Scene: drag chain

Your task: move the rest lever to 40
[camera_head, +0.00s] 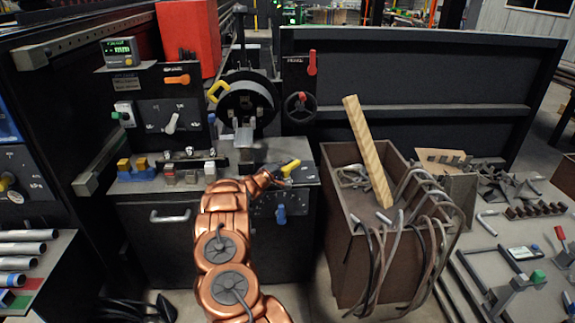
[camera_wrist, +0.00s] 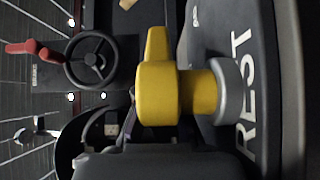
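The rest lever (camera_wrist: 158,88) is a yellow handle on a grey round hub, beside white letters reading REST, in the wrist view. In the head view a small yellow part (camera_head: 290,167), which looks like the same lever, shows at the end of my copper arm. My gripper (camera_head: 277,174) is at this part, over the right side of the machine's grey cabinet. In the wrist view a dark shape, likely part of my gripper, lies right against the lever's lower side. Its fingers cannot be made out, nor whether they grip. No number 40 or scale is legible.
A dial panel with a blue handle (camera_head: 281,214) is on the cabinet front below my gripper. A black handwheel (camera_head: 299,107) and red lever (camera_head: 312,63) stand behind. A brown bin (camera_head: 349,263) with a wooden plank (camera_head: 368,150) and hanging cables stands close on the right.

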